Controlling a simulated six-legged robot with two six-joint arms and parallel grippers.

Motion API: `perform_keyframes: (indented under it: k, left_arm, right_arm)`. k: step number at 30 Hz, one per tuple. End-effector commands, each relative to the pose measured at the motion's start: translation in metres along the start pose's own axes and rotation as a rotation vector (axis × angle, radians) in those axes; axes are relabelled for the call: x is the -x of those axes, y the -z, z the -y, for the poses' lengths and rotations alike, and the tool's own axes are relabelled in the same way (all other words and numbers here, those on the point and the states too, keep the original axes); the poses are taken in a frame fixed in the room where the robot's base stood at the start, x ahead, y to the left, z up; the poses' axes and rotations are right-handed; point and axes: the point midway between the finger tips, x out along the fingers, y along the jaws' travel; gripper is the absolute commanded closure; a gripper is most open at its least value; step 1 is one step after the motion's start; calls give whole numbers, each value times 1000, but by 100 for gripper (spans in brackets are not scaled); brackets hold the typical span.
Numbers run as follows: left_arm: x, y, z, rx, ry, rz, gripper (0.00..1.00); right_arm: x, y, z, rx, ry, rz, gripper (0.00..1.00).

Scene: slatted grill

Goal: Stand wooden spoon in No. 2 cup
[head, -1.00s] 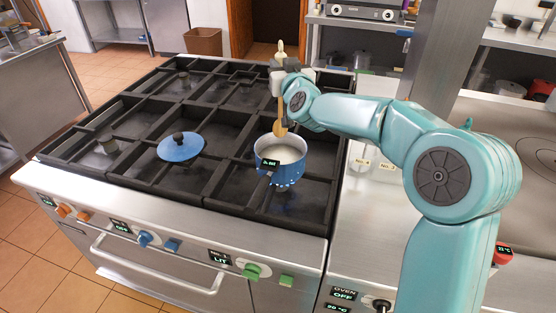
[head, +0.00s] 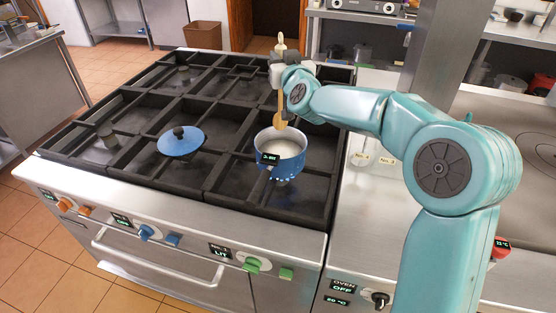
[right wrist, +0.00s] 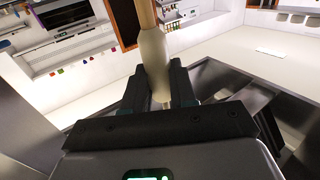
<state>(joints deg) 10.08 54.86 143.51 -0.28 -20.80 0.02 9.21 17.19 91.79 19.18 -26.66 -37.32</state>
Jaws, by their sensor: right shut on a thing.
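The wooden spoon (head: 281,122) is held upright by my right gripper (head: 278,74), its bowl end down over the blue pot (head: 290,166). In the head view the bowl overlaps the pot's far rim, so I cannot tell whether it touches the contents. The right wrist view shows the pale spoon handle (right wrist: 153,52) between the two dark fingers. The No. 2 cup (head: 386,165) looks clear and stands on the steel counter right of the grill, beside a similar No. 1 cup (head: 362,158). My left gripper is out of view.
The pot holds pale contents and sits on the slatted black grate (head: 226,125). A blue lid (head: 181,145) lies on the grate to its left. My right arm spans above the steel counter (head: 352,215).

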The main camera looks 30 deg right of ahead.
Motion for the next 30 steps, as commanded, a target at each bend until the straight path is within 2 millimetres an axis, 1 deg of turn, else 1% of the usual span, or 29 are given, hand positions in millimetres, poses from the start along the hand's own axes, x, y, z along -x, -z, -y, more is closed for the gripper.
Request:
perform_keyframes:
  k: [5,19,30]
  left_arm:
    - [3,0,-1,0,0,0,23]
    - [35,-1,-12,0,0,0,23]
    - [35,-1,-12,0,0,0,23]
  right_arm:
    - [0,4,0,0,0,-1,100]
    - [0,40,0,1,0,-1,100]
    - [0,40,0,0,0,-1,100]
